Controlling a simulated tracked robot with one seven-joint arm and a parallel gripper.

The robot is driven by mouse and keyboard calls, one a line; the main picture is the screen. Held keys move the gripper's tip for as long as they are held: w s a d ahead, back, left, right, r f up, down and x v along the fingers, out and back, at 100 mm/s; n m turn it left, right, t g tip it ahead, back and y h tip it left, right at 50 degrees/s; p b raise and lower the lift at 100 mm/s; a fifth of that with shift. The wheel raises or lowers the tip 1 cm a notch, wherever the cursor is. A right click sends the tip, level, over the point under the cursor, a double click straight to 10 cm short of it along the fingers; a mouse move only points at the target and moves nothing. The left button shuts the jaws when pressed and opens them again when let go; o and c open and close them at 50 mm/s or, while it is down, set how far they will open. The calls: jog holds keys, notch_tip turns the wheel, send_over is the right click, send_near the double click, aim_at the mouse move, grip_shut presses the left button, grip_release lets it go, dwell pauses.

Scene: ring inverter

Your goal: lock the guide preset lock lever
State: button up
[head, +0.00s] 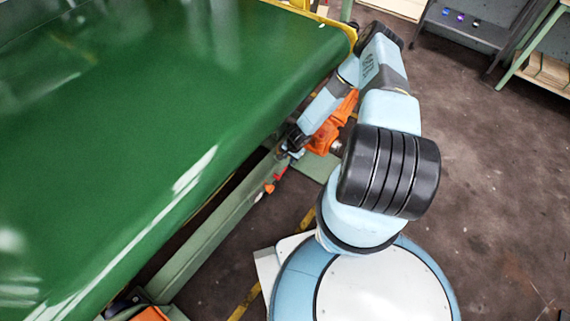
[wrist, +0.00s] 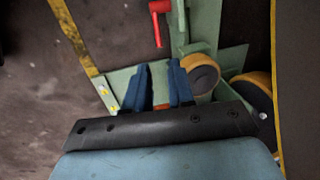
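A small red lever (head: 271,186) is on the side of the green frame, below the belt edge in the head view. In the wrist view a red lever (wrist: 160,22) is at the top, its handle pointing down toward my gripper. I cannot tell whether it is locked. My gripper (wrist: 160,66) has two dark blue fingers with a gap between them, and the lever is beyond their tips, apart from them. A small orange-red patch (wrist: 161,107) shows low between the fingers; I cannot tell what it is. In the head view my gripper (head: 288,153) is partly hidden, beside the frame.
A wide green belt (head: 150,110) fills the left of the head view. An orange machine part (head: 330,130) is close behind my gripper. Yellow-rimmed rollers (wrist: 202,75) stand right of the fingers in the wrist view. The dark floor (head: 490,210) at right is clear.

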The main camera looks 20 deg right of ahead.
aim_at(286, 167)
jog(key=x, duration=1.3)
jog(key=shift+w+d+f, duration=0.15)
jog(key=shift+w+d, duration=0.05)
jog(key=shift+d, duration=0.15)
grip_shut()
jog(key=shift+w, duration=0.1)
jog(key=shift+d, duration=0.2)
